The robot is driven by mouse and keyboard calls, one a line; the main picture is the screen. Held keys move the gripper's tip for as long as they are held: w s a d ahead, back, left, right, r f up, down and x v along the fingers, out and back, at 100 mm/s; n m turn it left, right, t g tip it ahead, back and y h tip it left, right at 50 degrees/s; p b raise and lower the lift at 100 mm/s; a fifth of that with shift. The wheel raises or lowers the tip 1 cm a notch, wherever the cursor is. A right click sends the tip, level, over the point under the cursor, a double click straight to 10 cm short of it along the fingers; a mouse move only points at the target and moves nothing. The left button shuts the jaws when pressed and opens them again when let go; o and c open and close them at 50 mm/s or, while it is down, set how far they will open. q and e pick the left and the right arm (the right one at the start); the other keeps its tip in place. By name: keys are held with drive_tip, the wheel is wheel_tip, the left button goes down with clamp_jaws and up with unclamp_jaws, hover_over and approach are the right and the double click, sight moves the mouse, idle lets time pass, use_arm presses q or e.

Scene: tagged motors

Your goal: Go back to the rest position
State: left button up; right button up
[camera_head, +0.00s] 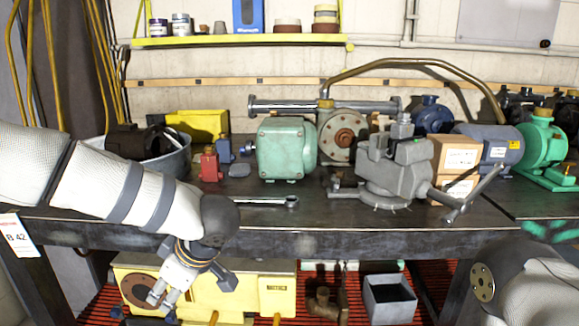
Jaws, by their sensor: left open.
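My left arm comes in from the left, and my left gripper (192,298) hangs open below the front edge of the workbench (330,242). It points down and holds nothing that I can see. Behind it is a yellow machine (250,290) on the lower level. My right arm shows only as a white and grey link at the bottom right corner; its gripper is out of the picture. On the bench stand a green motor (284,148), a grey vise (392,170), a blue-grey motor (488,147) and a green pump (541,148).
A wrench (265,201) lies near the bench's front edge. A metal tub (172,160) with dark parts stands at the left, beside a yellow bin (200,125). Cardboard boxes (455,157) stand right of the vise. A grey bin (390,299) sits below the bench.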

use_arm(q)
drive_tip(key=s+f+m+t+h, duration=0.1)
drive_tip(key=s+f+m+h, duration=0.1)
drive_tip(key=s+f+m, duration=0.6)
drive_tip(key=s+f+m+t+h, duration=0.15)
drive_tip(key=s+f, duration=0.45)
drive_tip(key=f, duration=0.6)
drive_tip(key=s+f+m+g+h, duration=0.1)
drive_tip(key=s+m+g, duration=0.1)
drive_tip(key=s, duration=1.1)
drive_tip(key=s+a+f+m+g+h, duration=0.1)
drive_tip(key=s+g, duration=0.4)
drive_tip(key=s, duration=0.8)
drive_tip(key=shift+s+f+m+h, duration=0.45)
drive_tip(key=shift+f+m, duration=0.25)
drive_tip(key=shift+m, duration=0.55)
drive_tip(key=shift+g, duration=0.25)
